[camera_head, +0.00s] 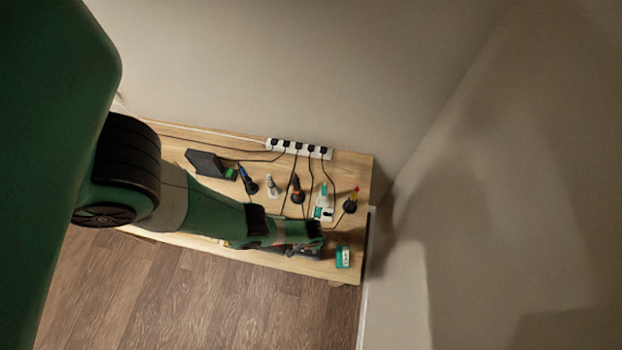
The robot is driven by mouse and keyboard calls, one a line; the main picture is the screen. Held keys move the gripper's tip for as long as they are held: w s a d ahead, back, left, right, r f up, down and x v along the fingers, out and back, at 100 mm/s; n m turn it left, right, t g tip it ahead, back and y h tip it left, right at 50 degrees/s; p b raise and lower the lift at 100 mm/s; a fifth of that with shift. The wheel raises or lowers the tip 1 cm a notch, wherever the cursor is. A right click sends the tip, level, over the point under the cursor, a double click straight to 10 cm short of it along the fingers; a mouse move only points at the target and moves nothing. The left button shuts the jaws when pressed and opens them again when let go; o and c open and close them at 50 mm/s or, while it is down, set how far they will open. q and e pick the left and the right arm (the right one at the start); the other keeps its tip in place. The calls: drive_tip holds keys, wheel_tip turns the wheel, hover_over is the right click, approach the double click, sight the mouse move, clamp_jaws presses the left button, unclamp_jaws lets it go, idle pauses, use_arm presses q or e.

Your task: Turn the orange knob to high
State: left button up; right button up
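I cannot clearly make out an orange knob. A small dark tool with an orange band (297,190) stands upright on the wooden table, and whether that band is a knob is too small to tell. My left arm comes in from the left, low over the table's front part. My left gripper (305,249) is at the arm's end near the front edge, in front of the row of tools and apart from the orange-banded one. Its fingers are dark and mostly hidden by the arm, so I cannot tell if they are open. My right gripper is not in view.
The wooden table (345,272) stands against a wall. A white power strip (300,149) with several black plugs and cables lies at the back. Several upright tools, including a red-and-yellow-tipped one (351,200), stand mid-table. A teal-and-white box (343,257) sits front right. A dark grey block (208,165) lies left.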

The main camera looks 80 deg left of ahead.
use_arm(q)
drive_tip(key=shift+f, duration=0.5)
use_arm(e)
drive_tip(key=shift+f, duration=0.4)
use_arm(q)
clamp_jaws()
